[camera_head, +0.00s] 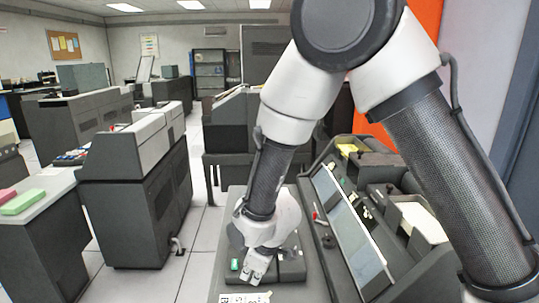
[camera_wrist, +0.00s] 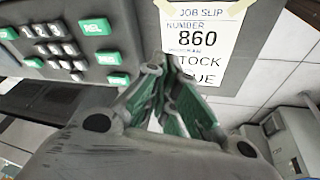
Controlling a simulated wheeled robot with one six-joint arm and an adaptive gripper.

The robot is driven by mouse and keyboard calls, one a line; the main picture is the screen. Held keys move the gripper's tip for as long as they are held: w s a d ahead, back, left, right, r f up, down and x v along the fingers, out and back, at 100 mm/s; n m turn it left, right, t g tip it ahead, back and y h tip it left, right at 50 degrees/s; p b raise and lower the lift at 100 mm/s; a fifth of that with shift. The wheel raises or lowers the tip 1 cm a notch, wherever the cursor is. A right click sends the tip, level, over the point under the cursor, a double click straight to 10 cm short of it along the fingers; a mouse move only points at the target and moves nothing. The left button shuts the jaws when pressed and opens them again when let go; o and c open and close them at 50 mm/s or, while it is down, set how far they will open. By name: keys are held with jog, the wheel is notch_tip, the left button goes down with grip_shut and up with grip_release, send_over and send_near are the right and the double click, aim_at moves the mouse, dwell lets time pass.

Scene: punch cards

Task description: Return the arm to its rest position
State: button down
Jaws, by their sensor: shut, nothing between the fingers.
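My arm reaches down from the top of the head view, and my gripper (camera_head: 254,277) hangs low over the front of a dark grey machine (camera_head: 231,221). My gripper (camera_wrist: 165,70) also shows in the wrist view, with its fingers together and nothing between them. Just beyond the fingertips is a keypad panel (camera_wrist: 55,42) with grey number keys and several green keys. Beside it a taped job slip (camera_wrist: 203,40) reads number 860. Whether the fingers touch the panel, I cannot tell.
Right of my gripper is a console with a sloped panel (camera_head: 345,235) and a card tray (camera_head: 420,220). On the left stand a grey cabinet machine (camera_head: 135,200) and a desk with green (camera_head: 22,202) and pink card stacks. Tiled floor (camera_head: 200,235) is clear between them.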

jog(key=s+d+r+m+h, duration=0.1)
jog(key=s+d+r+m, duration=0.3)
jog(key=d+r, duration=0.6)
jog(key=s+d+r+m+t+h, duration=0.1)
jog(key=s+d+r+m, duration=0.3)
jog(key=d+r, duration=0.6)
jog(key=s+d+r+m+t+h, duration=0.1)
jog(key=s+d+r+m, duration=0.4)
jog(key=d, duration=1.6)
notch_tip(320, 180, up, 5)
jog(key=shift+d+r+m, duration=0.15)
jog(key=shift+d+m, duration=0.15)
jog(key=shift+m, duration=0.5)
